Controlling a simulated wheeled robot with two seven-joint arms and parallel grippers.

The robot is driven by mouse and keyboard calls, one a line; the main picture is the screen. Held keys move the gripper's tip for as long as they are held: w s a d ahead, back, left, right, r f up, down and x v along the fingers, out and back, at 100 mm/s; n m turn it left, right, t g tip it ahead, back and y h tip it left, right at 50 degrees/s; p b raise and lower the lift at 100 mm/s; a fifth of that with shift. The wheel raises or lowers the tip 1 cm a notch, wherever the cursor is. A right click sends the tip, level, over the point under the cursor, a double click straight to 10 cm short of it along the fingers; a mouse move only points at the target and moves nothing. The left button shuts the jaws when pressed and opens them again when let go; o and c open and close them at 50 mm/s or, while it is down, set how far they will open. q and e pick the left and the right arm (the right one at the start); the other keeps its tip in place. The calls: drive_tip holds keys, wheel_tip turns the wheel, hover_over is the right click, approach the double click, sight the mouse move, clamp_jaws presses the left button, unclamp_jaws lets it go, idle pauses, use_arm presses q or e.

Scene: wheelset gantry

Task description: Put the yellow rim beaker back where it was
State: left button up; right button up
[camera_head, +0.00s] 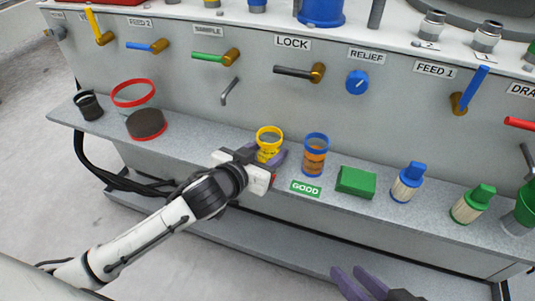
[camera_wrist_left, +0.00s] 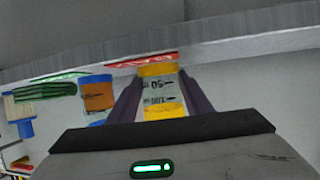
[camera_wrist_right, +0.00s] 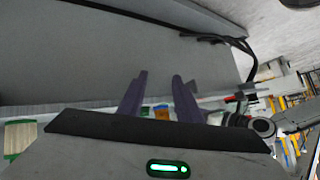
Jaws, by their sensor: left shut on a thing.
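The yellow rim beaker (camera_head: 269,134) is upright between the fingers of my left gripper (camera_head: 264,156), at the shelf's front middle. In the left wrist view the beaker (camera_wrist_left: 162,90) shows clear walls with dark marks and yellow at both ends, with the purple fingers on either side. I cannot tell whether its base touches the shelf. A red label (camera_wrist_left: 140,61) with white letters lies close to its base; in the head view it is mostly hidden by the gripper. My right gripper (camera_head: 354,278) is open and empty, low in front of the shelf.
A blue rim beaker (camera_head: 315,158) with orange contents stands just right, behind a green GOOD label (camera_head: 306,188). Further right are a green block (camera_head: 356,182) and blue- and green-capped bottles. A red-rimmed dark dish (camera_head: 147,124) is at left. Valve handles stick out above.

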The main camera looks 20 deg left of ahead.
use_arm(q)
drive_tip(key=o, duration=1.1)
drive_tip(key=shift+f, duration=0.1)
use_arm(e)
drive_tip(key=shift+r, duration=0.1)
use_arm(q)
drive_tip(key=shift+s+r, duration=0.2)
drive_tip(key=shift+r, duration=0.1)
drive_tip(key=p+v, duration=0.4)
drive_tip(key=v, duration=0.7)
drive_tip(key=s+d+f+g+h, duration=0.1)
drive_tip(key=s+d+f+g, duration=0.2)
drive_tip(key=s+f, duration=0.2)
drive_tip(key=s+d+f+m+g+h, duration=0.1)
drive_tip(key=s+d+f+g, duration=0.2)
drive_tip(key=s+f, duration=0.3)
drive_tip(key=shift+s+d, duration=0.85)
drive_tip(key=shift+s, duration=0.25)
use_arm(e)
drive_tip(key=d+f, duration=0.1)
drive_tip(key=s+d+f+g+h, duration=0.1)
drive_tip(key=f, duration=0.1)
drive_tip(key=shift+d+h, duration=0.2)
drive_tip(key=shift+h, duration=0.1)
